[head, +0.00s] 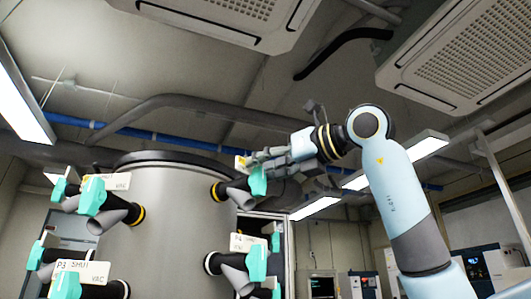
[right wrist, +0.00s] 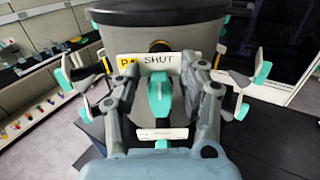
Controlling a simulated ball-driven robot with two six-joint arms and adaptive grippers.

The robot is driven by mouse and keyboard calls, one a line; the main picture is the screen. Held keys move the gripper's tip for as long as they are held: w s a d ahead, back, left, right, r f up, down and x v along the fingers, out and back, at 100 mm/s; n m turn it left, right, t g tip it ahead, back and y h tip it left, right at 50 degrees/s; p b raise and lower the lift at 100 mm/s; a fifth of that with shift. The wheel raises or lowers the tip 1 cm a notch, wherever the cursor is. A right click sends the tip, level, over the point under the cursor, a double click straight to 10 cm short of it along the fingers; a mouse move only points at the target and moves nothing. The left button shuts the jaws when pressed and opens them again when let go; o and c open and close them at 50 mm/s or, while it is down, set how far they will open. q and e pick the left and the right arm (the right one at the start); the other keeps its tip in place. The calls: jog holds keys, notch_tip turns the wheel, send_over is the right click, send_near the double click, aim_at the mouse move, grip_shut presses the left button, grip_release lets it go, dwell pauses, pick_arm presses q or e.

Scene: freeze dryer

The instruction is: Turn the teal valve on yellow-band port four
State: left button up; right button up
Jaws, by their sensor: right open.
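The yellow-band port (head: 215,192) is at the upper right of the grey drum in the head view, with a teal valve handle (head: 259,181) on its stub. In the right wrist view this teal handle (right wrist: 160,95) stands upright below a tag (right wrist: 158,61) reading SHUT, with a yellow patch at its left end that appears to read P4. My right gripper (right wrist: 161,78) is open, one finger on each side of the handle, with gaps visible on both sides. In the head view the right gripper (head: 256,160) is at the port and partly covers its tag. My left gripper is not in view.
The grey drum (head: 170,240) carries other ports with teal handles. A white-banded port with a P4 tag (head: 243,243) sits just below.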

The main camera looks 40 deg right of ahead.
notch_tip(320, 180, up, 7)
dwell(0.3)
dwell(0.5)
